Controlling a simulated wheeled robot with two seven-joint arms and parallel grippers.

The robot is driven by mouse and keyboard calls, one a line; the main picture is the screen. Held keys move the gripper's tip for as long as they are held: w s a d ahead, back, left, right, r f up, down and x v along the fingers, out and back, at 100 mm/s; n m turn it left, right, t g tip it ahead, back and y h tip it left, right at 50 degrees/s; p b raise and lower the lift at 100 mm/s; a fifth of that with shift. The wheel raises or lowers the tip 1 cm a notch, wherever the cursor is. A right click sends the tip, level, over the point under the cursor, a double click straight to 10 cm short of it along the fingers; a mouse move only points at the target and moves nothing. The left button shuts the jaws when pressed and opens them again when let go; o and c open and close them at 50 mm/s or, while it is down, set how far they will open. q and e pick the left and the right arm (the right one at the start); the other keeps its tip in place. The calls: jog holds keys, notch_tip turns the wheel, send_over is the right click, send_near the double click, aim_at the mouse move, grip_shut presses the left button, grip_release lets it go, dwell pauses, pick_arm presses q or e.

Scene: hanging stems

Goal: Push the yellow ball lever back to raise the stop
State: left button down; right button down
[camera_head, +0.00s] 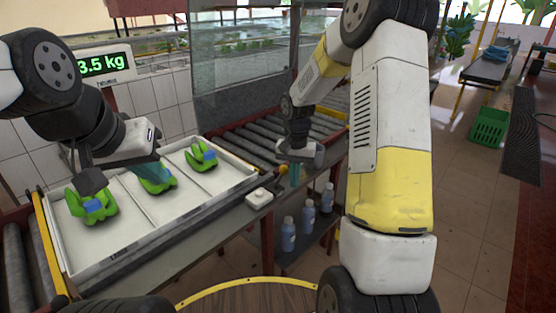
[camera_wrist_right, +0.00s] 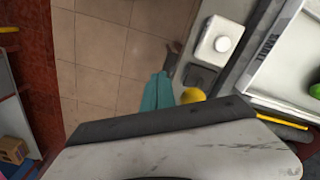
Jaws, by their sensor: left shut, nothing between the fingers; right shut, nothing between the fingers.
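The yellow ball (camera_head: 283,168) of the lever shows as a small spot at the conveyor's front edge. It also shows in the right wrist view (camera_wrist_right: 192,95), partly hidden by my gripper's body. My right gripper (camera_head: 295,176) points down just to the right of the ball, with its teal fingers shut and empty. In the right wrist view the fingers (camera_wrist_right: 157,92) are beside the ball; I cannot tell whether they touch it. The lever's stem and the stop cannot be made out. My left gripper (camera_head: 152,172) is shut and empty over the white tray's middle compartment.
The white tray (camera_head: 108,246) holds green bundles with blue bands in its compartments. A white button box (camera_head: 259,197) sits on the rail between tray and lever. Rollers (camera_head: 235,153) lie behind. Blue bottles (camera_head: 289,234) stand on a lower shelf. A scale display (camera_head: 104,64) reads 3.5 kg.

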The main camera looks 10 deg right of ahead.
send_over(274, 184)
jog(key=shift+w, duration=0.2)
jog(key=shift+s+d, duration=0.45)
jog(key=shift+s, duration=0.05)
jog(key=shift+r, duration=0.2)
notch_tip(274, 184, up, 10)
jog(key=shift+f, duration=0.15)
dwell(1.2)
